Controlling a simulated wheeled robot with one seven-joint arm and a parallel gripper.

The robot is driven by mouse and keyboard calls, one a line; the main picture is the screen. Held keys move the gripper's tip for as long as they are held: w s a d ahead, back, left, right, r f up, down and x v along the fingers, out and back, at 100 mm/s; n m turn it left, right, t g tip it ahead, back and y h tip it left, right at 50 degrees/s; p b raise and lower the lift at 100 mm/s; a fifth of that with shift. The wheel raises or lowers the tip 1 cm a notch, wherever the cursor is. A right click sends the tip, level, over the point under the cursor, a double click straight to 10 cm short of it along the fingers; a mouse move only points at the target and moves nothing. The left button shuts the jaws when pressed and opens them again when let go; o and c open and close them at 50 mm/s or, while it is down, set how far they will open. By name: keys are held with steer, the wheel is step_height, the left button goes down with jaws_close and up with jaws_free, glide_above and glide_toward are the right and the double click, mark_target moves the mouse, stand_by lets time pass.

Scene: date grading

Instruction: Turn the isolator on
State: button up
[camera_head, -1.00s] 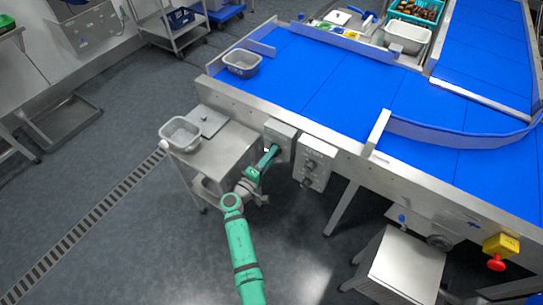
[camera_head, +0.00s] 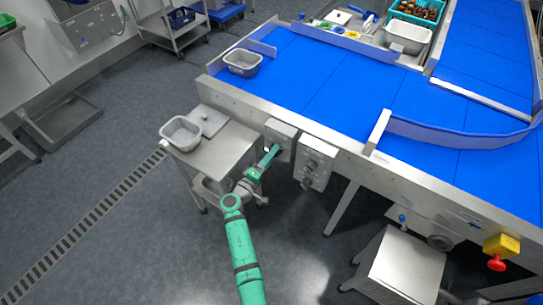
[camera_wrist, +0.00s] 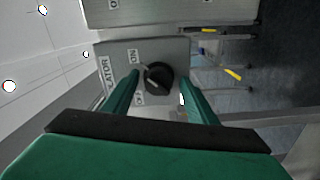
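The isolator is a grey box (camera_head: 281,128) on the side of the conveyor frame. In the wrist view its face (camera_wrist: 110,56) shows a black round knob (camera_wrist: 158,77), an ON label (camera_wrist: 132,57) and an OFF label (camera_wrist: 138,98). A pale mark on the knob seems to slant towards the OFF side, but it is small. My gripper (camera_wrist: 159,82) is open, with one green finger on each side of the knob. I cannot tell whether the fingers touch it. In the head view my gripper (camera_head: 270,153) is at the box's front.
A grey control box with knobs (camera_head: 315,163) hangs just right of the isolator. A steel side table (camera_head: 215,155) with a grey tub (camera_head: 181,133) stands to the left. A red emergency stop (camera_head: 496,264) is far right. The blue belt (camera_head: 320,75) is above.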

steer(key=v, duration=1)
steer(key=shift+s, duration=0.3)
steer(key=shift+a, duration=0.15)
